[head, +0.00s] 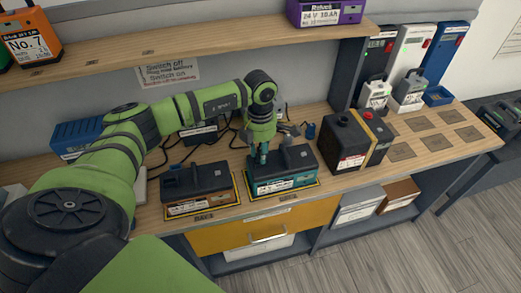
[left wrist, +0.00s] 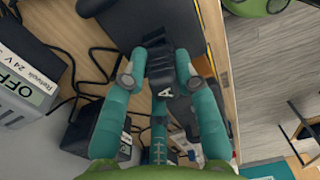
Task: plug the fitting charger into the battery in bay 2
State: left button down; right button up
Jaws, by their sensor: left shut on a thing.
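My left gripper (head: 262,160) is over the left end of a dark battery with a teal base (head: 290,183), which sits on a yellow-edged pad at the bench front. In the left wrist view its teal fingers (left wrist: 165,78) are shut on a dark plug (left wrist: 166,88) marked A. A dark battery casing (left wrist: 158,15) lies just past the plug; I cannot tell whether the plug touches it. A dark battery with an orange base (head: 200,188) stands to the left. A charger (left wrist: 28,85) shows OFF and 24 V labels. The bay labels are too blurred to read. My right gripper is not in view.
Black cables (left wrist: 85,72) lie behind the batteries. A black charger (head: 198,132) and a blue one (head: 78,136) stand at the back. A shelf (head: 180,42) overhangs; empty pads lie far right.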

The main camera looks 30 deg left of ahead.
pick_arm(q)
jog(key=c, duration=1)
grip_release()
jog(key=shift+o, duration=0.6)
jog(key=shift+a+f, duration=0.1)
notch_tip(320, 180, up, 12)
jog(key=shift+w+a, duration=0.15)
